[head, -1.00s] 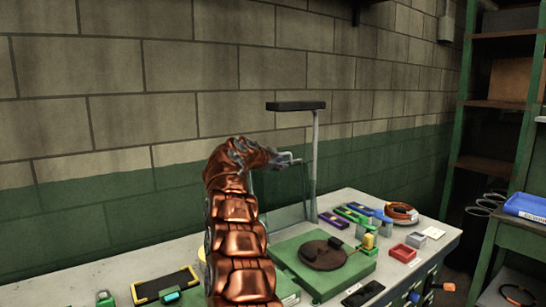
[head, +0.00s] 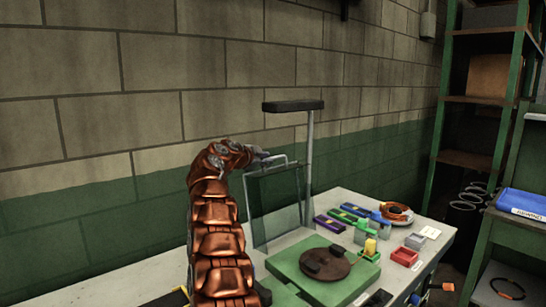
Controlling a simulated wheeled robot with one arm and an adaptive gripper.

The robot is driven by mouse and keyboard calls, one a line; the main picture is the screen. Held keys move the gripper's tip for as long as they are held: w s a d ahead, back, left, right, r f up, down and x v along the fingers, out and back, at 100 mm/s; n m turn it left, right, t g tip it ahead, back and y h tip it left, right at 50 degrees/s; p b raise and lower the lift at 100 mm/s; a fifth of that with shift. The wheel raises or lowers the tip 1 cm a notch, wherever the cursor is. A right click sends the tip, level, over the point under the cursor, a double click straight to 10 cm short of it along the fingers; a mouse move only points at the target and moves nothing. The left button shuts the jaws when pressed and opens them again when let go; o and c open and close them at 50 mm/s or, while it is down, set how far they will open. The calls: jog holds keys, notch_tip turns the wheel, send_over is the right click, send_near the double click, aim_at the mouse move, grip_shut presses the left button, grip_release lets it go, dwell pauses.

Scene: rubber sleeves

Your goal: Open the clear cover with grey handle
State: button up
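The clear cover (head: 276,208) stands upright, leaning slightly, at the back of a green base (head: 330,285). Its grey handle (head: 285,161) is along the top edge. A brown round disc (head: 325,264) lies uncovered on the base in front of it. My gripper (head: 263,156), at the end of my copper-coloured arm, is beside the left end of the handle. The fingers are small and partly hidden by my wrist, so I cannot tell whether they touch the handle or are open or shut.
A post with a dark bar (head: 293,106) rises just right of the cover. Coloured blocks, a red tray (head: 404,256) and a copper coil (head: 397,213) lie on the right of the bench. A brick wall stands close behind. A shelf (head: 480,105) is at right.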

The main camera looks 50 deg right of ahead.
aim_at(273, 159)
jog(key=p+x, duration=0.2)
jog(key=x, duration=0.1)
jog(key=shift+d+r, duration=0.2)
jog(key=shift+p+x, duration=0.85)
jog(key=shift+x, duration=0.25)
jog(key=shift+f, duration=0.2)
grip_shut()
